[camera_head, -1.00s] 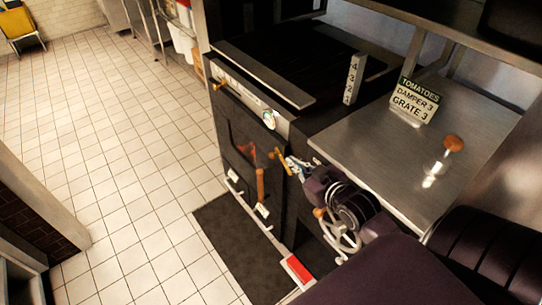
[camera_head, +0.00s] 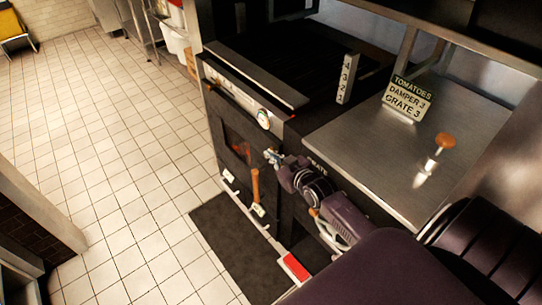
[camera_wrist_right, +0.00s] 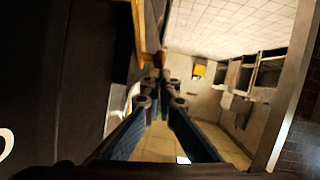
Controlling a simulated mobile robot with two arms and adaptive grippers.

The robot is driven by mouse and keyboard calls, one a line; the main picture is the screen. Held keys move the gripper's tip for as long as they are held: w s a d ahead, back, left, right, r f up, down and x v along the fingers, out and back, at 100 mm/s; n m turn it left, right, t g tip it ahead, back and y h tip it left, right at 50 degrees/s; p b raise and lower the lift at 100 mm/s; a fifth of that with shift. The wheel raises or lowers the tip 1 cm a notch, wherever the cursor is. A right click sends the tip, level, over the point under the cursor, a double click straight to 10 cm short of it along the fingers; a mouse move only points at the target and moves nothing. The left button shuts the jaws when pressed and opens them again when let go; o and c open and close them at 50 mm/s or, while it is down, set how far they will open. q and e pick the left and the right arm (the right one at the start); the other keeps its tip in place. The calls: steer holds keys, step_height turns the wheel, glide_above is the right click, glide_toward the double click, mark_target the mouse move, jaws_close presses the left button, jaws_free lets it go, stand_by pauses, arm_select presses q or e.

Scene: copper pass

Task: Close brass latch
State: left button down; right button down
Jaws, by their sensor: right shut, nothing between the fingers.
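The dark oven (camera_head: 292,133) has a front door with a glowing window (camera_head: 237,146) and an upright wooden handle (camera_head: 256,185). My right gripper (camera_head: 272,157) is at the door's right edge, above and right of that handle. The brass latch is not clear in the head view, where my gripper covers its place. In the right wrist view, a brass-coloured strip (camera_wrist_right: 138,28) stands just beyond my right gripper (camera_wrist_right: 160,68). I cannot tell whether they touch. The right fingers are shut with nothing between them. My left gripper is not in view.
A steel counter (camera_head: 345,150) carries a tomatoes sign (camera_head: 407,99) and a wooden-knobbed tool (camera_head: 444,142). A handwheel (camera_head: 330,232) is below my right arm. A red pedal (camera_head: 296,267) and a dark mat (camera_head: 235,245) are on the floor. The tiled floor at left is clear.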

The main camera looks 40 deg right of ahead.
stand_by(0.4)
steer(key=w+f+g+p, duration=0.1)
steer(key=w+g+p, duration=0.1)
steer(key=p, duration=0.1)
steer(key=w+f+g+p, duration=0.1)
steer(key=f+g+p, duration=0.1)
steer(key=g+p, duration=0.1)
steer(key=shift+w+a+f+g+p, duration=0.2)
steer(key=shift+w+g+p, duration=0.15)
steer(key=shift+p, duration=0.45)
steer(key=shift+w, duration=0.1)
stand_by(0.4)
